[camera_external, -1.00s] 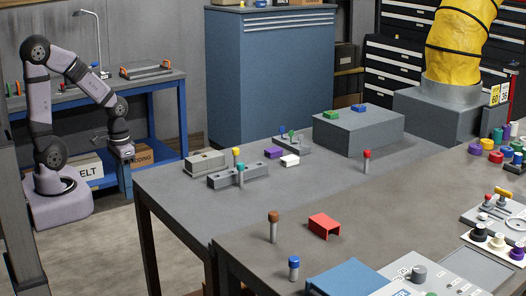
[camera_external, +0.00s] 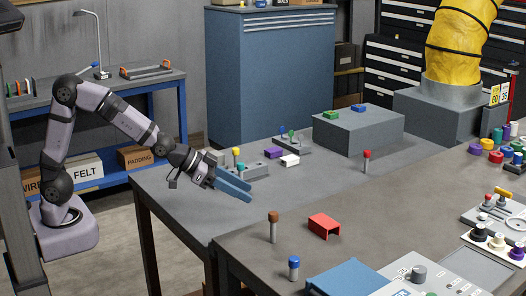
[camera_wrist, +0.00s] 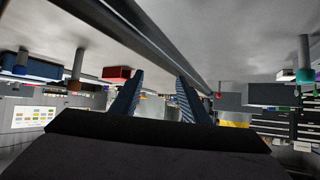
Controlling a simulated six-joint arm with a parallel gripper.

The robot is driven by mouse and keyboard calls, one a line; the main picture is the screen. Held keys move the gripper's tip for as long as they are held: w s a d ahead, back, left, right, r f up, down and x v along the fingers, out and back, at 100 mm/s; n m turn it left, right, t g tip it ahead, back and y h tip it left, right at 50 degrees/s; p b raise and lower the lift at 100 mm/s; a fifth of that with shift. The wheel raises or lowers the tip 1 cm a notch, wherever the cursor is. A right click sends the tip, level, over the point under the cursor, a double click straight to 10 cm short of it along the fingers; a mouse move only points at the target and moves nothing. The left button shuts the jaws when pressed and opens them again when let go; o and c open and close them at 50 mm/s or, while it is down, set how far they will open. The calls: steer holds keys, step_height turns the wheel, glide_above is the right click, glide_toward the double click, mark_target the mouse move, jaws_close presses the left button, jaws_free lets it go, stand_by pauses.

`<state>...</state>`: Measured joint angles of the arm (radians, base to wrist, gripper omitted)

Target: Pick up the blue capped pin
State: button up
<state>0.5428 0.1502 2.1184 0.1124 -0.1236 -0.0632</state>
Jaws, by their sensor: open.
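The blue capped pin (camera_external: 293,268) stands upright on the near table, a short grey pin with a blue cap, left of the blue tray. In the wrist view, which is upside down, a blue-capped pin (camera_wrist: 21,60) shows at the far left. My gripper (camera_external: 249,191) has two long blue fingers, spread apart with nothing between them. It is above the far table's left part, up and left of the pin and well apart from it. The fingers also show in the wrist view (camera_wrist: 160,76).
A brown-capped pin (camera_external: 273,227) and a red bracket (camera_external: 324,225) stand near the blue pin. A blue tray (camera_external: 349,278) is at its right. Behind my gripper, grey blocks hold a yellow-capped pin (camera_external: 236,156). A red-capped pin (camera_external: 367,160) stands farther right. The table between is mostly clear.

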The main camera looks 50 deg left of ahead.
steer(key=s+d+r+m+t+h+b, duration=0.1)
steer(key=d+r+m+h, duration=0.15)
steer(key=d, duration=0.55)
steer(key=s+d+r+m+h+b, duration=0.1)
steer(key=s+d+h+b, duration=0.15)
steer(key=d, duration=0.55)
steer(key=m+g+h+p, duration=0.2)
steer(key=h+p, duration=0.1)
steer(key=h, duration=0.2)
glide_toward(294, 258)
steer(key=d, duration=0.1)
steer(key=w+d+f, duration=0.1)
steer(key=shift+w+d, duration=0.1)
steer(key=shift+d, duration=0.15)
steer(key=shift+x, duration=1.05)
steer(key=shift+r+p+x, duration=0.15)
steer(key=shift+p+x, duration=0.4)
steer(key=shift+x, duration=0.25)
steer(key=shift+r+p+x, duration=0.2)
steer(key=shift+p+x, duration=0.3)
steer(key=shift+x, duration=1.3)
steer(key=shift+f, duration=0.15)
steer(key=shift+c, duration=0.4)
jaws_close()
